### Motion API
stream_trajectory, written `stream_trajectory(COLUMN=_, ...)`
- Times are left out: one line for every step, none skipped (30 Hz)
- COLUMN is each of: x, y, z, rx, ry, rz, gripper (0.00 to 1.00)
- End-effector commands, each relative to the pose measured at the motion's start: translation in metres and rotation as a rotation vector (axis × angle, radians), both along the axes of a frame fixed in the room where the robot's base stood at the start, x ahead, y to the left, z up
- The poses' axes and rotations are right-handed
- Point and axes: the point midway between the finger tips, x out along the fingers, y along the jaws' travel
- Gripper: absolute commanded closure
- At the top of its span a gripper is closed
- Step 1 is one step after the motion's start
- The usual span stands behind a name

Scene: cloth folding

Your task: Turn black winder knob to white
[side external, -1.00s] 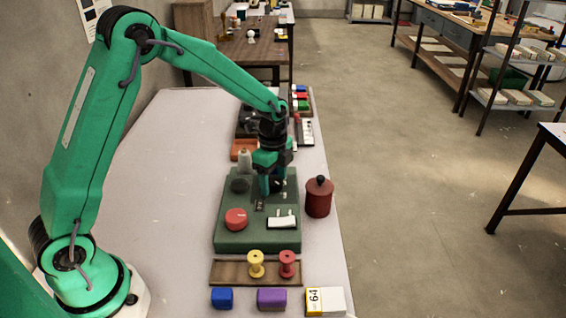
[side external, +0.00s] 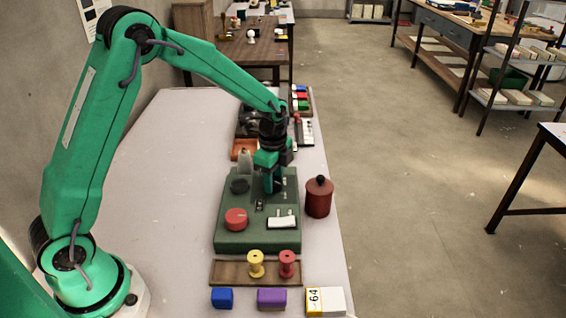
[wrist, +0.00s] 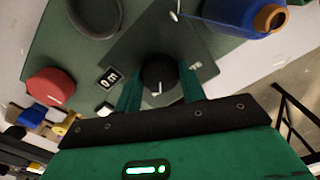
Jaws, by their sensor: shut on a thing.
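The black winder knob (wrist: 158,72) is round, with a white pointer line towards the bottom of the wrist view. It sits on the dark green board (side external: 232,206). My gripper (side external: 273,189) reaches straight down to the board's far right part. In the wrist view its two green fingers (wrist: 160,90) stand on either side of the knob, shut on it. In the side view the fingers hide most of the knob.
A dark red canister (side external: 318,197) stands close on the right. Yellow (side external: 256,263) and red spools (side external: 287,263) stand in front.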

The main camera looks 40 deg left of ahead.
Motion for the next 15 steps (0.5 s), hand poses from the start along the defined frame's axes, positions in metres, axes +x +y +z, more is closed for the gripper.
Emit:
stream_trajectory(x=0.0, y=-0.0001, z=0.0005, rx=0.0, ry=0.0, rz=0.024, gripper=0.83)
stream_trajectory(x=0.0, y=0.0, z=0.0005, rx=0.0, ry=0.0, rz=0.041, gripper=0.83)
stream_trajectory(x=0.0, y=-0.0001, z=0.0006, rx=0.0, ry=0.0, rz=0.068, gripper=0.83)
stream_trajectory(x=0.0, y=-0.0001, z=0.0006, rx=0.0, ry=0.0, rz=0.088, gripper=0.83)
stream_trajectory(x=0.0, y=-0.0001, z=0.0006, rx=0.0, ry=0.0, rz=0.11, gripper=0.83)
stream_trajectory(x=0.0, y=-0.0001, z=0.0006, rx=0.0, ry=0.0, rz=0.141, gripper=0.83)
stream_trajectory(x=0.0, y=-0.0001, z=0.0006, rx=0.0, ry=0.0, rz=0.165, gripper=0.83)
stream_trajectory(x=0.0, y=-0.0001, z=0.0007, rx=0.0, ry=0.0, rz=0.191, gripper=0.83)
stream_trajectory(x=0.0, y=-0.0001, z=0.0007, rx=0.0, ry=0.0, rz=0.226, gripper=0.83)
stream_trajectory(x=0.0, y=-0.0001, z=0.0007, rx=0.0, ry=0.0, rz=0.253, gripper=0.83)
stream_trajectory(x=0.0001, y=-0.0002, z=0.0007, rx=0.0, ry=0.0, rz=0.281, gripper=0.83)
stream_trajectory(x=0.0001, y=-0.0002, z=0.0007, rx=0.0, ry=0.0, rz=0.318, gripper=0.83)
stream_trajectory(x=0.0001, y=-0.0002, z=0.0007, rx=0.0, ry=0.0, rz=0.347, gripper=0.83)
stream_trajectory(x=0.0001, y=-0.0002, z=0.0008, rx=0.0, ry=0.0, rz=0.375, gripper=0.83)
stream_trajectory(x=0.0001, y=-0.0002, z=0.0008, rx=0.0, ry=0.0, rz=0.413, gripper=0.83)
